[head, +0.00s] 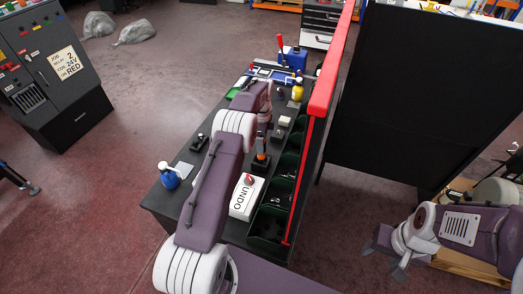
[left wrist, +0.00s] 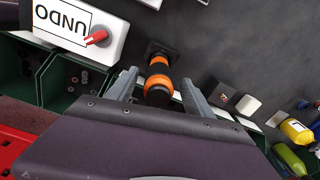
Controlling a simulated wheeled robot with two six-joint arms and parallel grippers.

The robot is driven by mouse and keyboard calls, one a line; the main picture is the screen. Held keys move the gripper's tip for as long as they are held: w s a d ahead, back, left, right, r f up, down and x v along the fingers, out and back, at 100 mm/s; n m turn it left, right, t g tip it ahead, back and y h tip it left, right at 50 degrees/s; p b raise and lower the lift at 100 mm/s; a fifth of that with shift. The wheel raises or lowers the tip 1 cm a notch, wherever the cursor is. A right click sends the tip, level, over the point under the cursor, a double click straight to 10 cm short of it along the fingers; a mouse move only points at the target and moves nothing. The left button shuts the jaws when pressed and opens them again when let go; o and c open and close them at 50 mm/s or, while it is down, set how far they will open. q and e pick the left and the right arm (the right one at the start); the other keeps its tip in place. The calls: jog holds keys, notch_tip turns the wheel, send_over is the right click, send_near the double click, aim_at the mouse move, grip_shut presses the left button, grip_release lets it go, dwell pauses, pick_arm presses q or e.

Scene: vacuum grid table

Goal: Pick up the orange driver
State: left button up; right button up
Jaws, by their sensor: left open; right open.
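The orange driver (left wrist: 158,66) has an orange and black handle and stands in a dark square holder on the table. It also shows in the head view (head: 261,159), partly hidden by my left arm. My left gripper (left wrist: 160,79) is open, with one finger on each side of the driver's handle; whether either finger touches it I cannot tell. In the head view my left arm reaches over the table and hides much of its own gripper. My right gripper (head: 384,254) is open and empty, off to the right of the table, away from the driver.
A white UNDO box (head: 244,203) with a red knob stands near the driver. Green bins (head: 270,222) line the table's right side beside a red rail (head: 323,90). A yellow bottle (left wrist: 296,131) is nearby.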

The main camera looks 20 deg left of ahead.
pick_arm(q)
notch_tip(320, 180, down, 4)
jog(key=shift+s+r+p, duration=0.1)
jog(key=shift+p, duration=0.6)
grip_shut()
